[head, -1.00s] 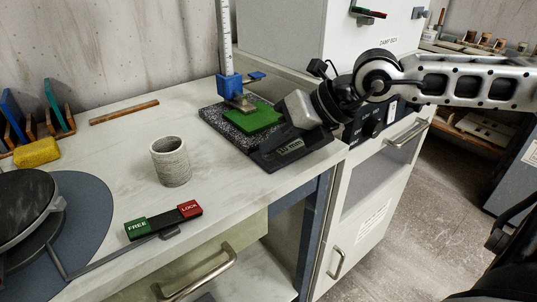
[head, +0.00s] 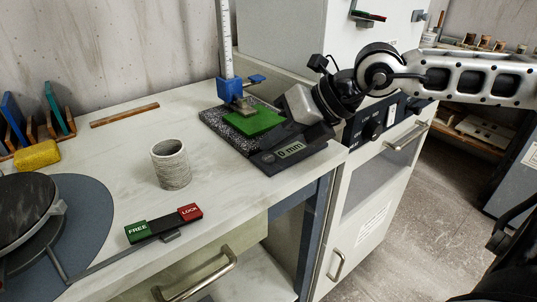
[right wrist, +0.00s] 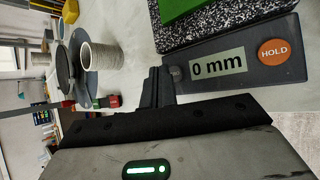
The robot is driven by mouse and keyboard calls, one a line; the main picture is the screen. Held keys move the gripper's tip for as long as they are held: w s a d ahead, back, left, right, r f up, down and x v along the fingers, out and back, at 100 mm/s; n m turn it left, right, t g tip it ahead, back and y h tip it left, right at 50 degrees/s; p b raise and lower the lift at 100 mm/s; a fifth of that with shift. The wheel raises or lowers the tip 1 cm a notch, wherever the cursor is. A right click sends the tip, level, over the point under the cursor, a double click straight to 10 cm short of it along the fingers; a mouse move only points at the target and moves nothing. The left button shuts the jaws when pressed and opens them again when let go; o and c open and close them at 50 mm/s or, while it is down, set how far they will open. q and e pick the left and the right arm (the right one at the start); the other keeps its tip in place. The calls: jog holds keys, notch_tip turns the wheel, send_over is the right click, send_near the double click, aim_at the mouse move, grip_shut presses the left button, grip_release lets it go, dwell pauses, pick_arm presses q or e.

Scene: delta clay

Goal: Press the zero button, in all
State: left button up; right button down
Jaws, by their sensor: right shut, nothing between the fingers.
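The height gauge's dark display box (head: 297,150) sits at the table's right end, and its screen (right wrist: 217,65) reads "0 mm". A round dark grey button (right wrist: 176,73) is left of the screen in the right wrist view, its label not readable. A round orange HOLD button (right wrist: 273,52) is on the other side. My right gripper (right wrist: 157,72) is shut and empty, its fingertips close beside the grey button; I cannot tell whether they touch. In the head view its silver body is above the box. My left gripper is not in view.
A green block (head: 254,122) lies on the speckled plate (head: 216,122) under the blue gauge slider (head: 231,87). A ribbed clay cylinder (head: 171,164) stands mid-table. A FREE/LOCK lever (head: 163,225) and a turntable (head: 85,215) are at the front left. A cabinet (head: 282,35) stands behind.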

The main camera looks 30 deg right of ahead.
jog(key=shift+r+p, duration=1.45)
jog(key=shift+r, duration=1.15)
jog(key=shift+f, duration=0.1)
